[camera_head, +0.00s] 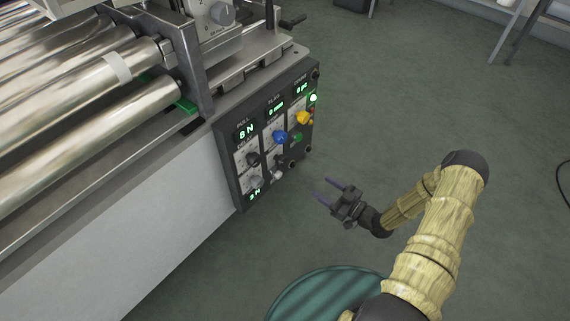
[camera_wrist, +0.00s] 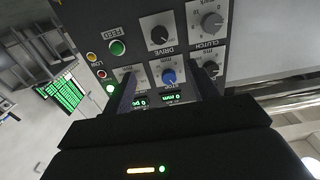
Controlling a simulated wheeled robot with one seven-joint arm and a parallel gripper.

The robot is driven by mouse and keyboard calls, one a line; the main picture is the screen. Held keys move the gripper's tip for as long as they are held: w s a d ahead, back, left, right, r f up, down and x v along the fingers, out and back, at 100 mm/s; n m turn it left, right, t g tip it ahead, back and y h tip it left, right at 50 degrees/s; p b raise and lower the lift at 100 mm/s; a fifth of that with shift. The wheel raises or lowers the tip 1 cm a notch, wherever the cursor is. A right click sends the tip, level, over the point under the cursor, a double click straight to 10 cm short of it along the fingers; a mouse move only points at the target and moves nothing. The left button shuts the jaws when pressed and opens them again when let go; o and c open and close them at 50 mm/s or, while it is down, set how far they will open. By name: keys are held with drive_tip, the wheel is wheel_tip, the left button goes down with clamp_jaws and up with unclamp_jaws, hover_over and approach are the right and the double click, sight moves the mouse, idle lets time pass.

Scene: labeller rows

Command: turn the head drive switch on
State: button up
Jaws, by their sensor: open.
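The control panel (camera_head: 241,190) is on the end of the labeller. In the wrist view it appears upside down. A black rotary knob (camera_wrist: 159,36) beside the word DRIVE has its pointer hard to read; I cannot tell its setting. A blue knob (camera_wrist: 168,76) shows between my fingers in the wrist view, and also in the head view (camera_head: 279,137). My gripper (camera_head: 321,188) is open and empty, in front of the panel and apart from it, with its fingers pointing at it. The fingers partly cover the panel's displays and neighbouring controls in the wrist view.
A grey CLUTCH knob (camera_wrist: 211,22) and a green FEED button (camera_wrist: 117,47) flank the DRIVE knob. A yellow knob (camera_head: 302,118) is higher on the panel. Metal rollers (camera_head: 95,80) lie left.

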sight(284, 162)
drive_tip(key=b+x, duration=0.6)
drive_tip(key=x, duration=1)
drive_tip(key=shift+w+a+f, duration=0.1)
drive_tip(key=shift+w+a, duration=0.1)
drive_tip(key=shift+a, duration=0.05)
drive_tip(key=shift+w+a, duration=0.25)
drive_tip(key=shift+a, duration=0.05)
drive_tip(key=c, duration=1)
